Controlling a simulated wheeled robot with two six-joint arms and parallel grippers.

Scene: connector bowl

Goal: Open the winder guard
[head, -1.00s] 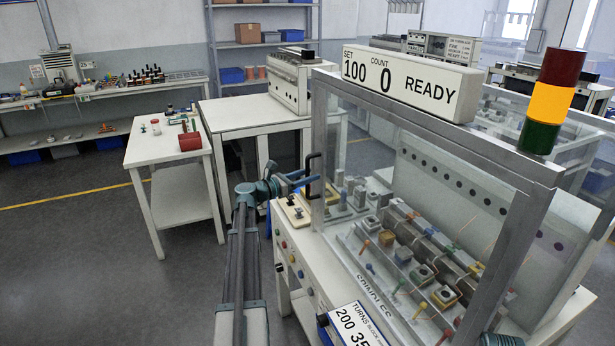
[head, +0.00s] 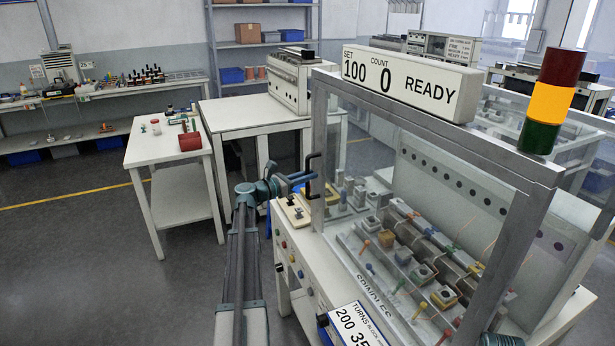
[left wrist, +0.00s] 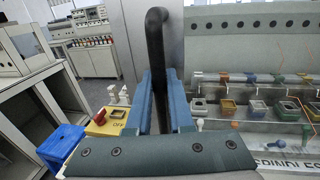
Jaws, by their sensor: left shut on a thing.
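The winder guard (head: 330,150) is a clear panel in a grey metal frame over the winder's front. It looks closed, with the spindles and bobbins seen through it. Its black upright bar handle (head: 314,162) is on the frame's left post. My left gripper (head: 306,181) reaches it from the left and is shut on the handle. In the left wrist view the black handle (left wrist: 157,60) stands upright between the blue fingers (left wrist: 163,105).
A sign (head: 410,82) reading "READY" and a signal light (head: 552,100) stand on top of the machine. A small yellow switch box (left wrist: 108,121) sits by the handle. A white side table (head: 165,148) stands to the left, with open floor before it.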

